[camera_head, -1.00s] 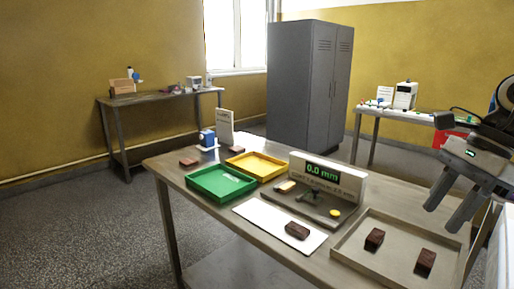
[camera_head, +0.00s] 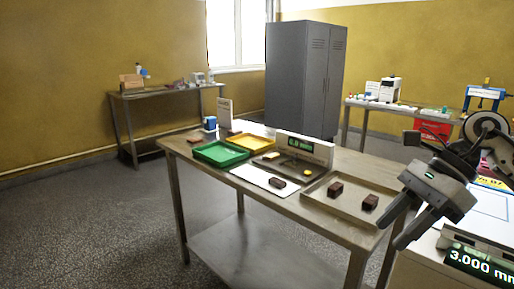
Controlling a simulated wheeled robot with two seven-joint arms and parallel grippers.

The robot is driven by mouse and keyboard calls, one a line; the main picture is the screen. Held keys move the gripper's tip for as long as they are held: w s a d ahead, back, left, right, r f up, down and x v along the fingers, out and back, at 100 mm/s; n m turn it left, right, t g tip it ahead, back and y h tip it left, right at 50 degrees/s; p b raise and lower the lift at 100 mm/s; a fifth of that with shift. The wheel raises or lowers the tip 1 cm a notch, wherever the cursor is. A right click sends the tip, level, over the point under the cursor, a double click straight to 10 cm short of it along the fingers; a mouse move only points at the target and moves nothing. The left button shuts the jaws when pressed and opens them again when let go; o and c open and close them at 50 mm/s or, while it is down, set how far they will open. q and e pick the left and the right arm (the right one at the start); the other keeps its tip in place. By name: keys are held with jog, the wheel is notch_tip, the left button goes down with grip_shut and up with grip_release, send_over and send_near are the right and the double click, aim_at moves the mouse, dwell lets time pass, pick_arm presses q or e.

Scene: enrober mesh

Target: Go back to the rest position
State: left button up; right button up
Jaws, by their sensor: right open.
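My right gripper (camera_head: 408,222) is at the right of the head view, in front of the main table's right end. Its two dark fingers point down and left, apart and with nothing between them. It looks clear of the shallow tray (camera_head: 326,200) on the table. Two dark brown blocks lie in that tray, one to the left (camera_head: 335,189) and one to the right (camera_head: 370,202). My left gripper is not in view.
The main table (camera_head: 215,168) also holds a green tray (camera_head: 212,158), a yellow tray (camera_head: 262,142), a white mat (camera_head: 250,177) with a brown block, and a gauge (camera_head: 318,150). A white machine reading 3.000 mm (camera_head: 470,262) stands at lower right. Open floor (camera_head: 90,230) lies left.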

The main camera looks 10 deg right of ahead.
jog(key=a+f+m+t+y, duration=0.2)
jog(key=a+m+t+y, duration=0.2)
jog(key=a+m+y, duration=0.35)
jog(key=a+f+m+t+y, duration=0.2)
jog(key=a+m+t+y, duration=0.25)
jog(key=a+m, duration=0.5)
notch_tip(320, 180, down, 14)
jog(key=d+m+t+h, duration=0.2)
jog(key=m+t+h, duration=0.85)
jog(key=m, duration=1.25)
jog(key=s+f+m+g+h, duration=0.6)
jog(key=s+f+m+g, duration=0.2)
jog(key=s+f, duration=0.4)
notch_tip(320, 180, down, 2)
jog(key=shift+f+m+g, duration=0.15)
jog(key=shift+m+g, duration=0.25)
jog(key=shift+m, duration=0.5)
